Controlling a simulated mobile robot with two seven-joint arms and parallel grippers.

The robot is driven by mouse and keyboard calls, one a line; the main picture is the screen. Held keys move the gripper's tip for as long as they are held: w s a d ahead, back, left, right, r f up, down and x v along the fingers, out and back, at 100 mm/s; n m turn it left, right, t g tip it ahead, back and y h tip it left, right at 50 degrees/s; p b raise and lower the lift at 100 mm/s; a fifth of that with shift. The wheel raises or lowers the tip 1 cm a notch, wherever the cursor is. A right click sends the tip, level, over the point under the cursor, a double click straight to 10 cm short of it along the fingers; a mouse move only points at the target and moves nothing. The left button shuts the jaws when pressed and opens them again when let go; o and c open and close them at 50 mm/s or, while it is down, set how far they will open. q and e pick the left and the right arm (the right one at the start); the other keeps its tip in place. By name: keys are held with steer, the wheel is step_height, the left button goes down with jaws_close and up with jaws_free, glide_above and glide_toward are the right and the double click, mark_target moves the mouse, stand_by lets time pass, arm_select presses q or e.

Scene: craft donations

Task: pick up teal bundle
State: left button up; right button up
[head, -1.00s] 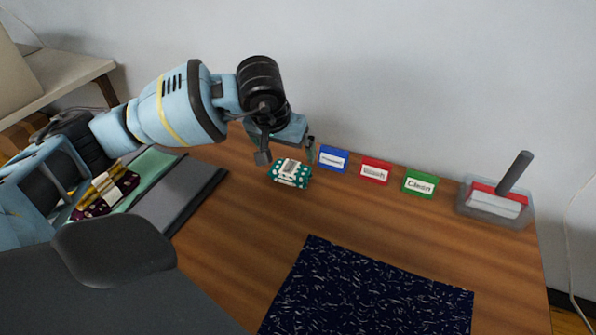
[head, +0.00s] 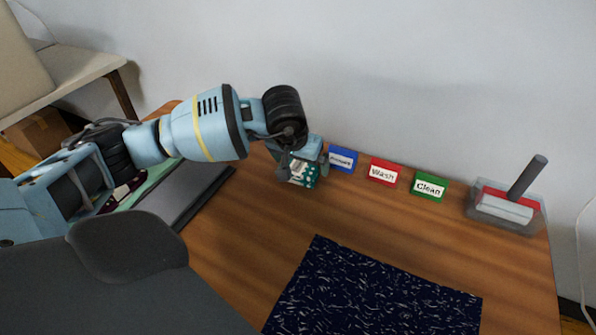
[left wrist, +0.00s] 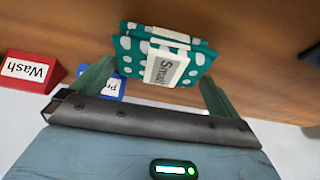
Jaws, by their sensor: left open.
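The teal bundle (head: 303,173) is folded cloth with white dots and a white label band. It lies on the wooden table in front of the blue card, partly hidden by my left gripper (head: 300,168) in the head view. In the left wrist view the teal bundle (left wrist: 165,58) shows its label reading "Small". My left gripper (left wrist: 155,85) is open there, with a finger to each side, and the bundle is ahead of and partly between the fingertips. I cannot tell whether the fingers touch it. My right gripper is not in view.
Blue (head: 342,158), red "Wash" (head: 383,171) and green "Clean" (head: 429,185) cards stand along the wall. A dark patterned cloth (head: 375,290) lies in front. A grey mat (head: 200,192) is at left.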

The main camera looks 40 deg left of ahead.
arm_select(q)
steer(key=shift+w+f, duration=0.1)
steer(key=shift+f, duration=0.25)
steer(key=c, duration=0.9)
steer(key=shift+r, duration=0.1)
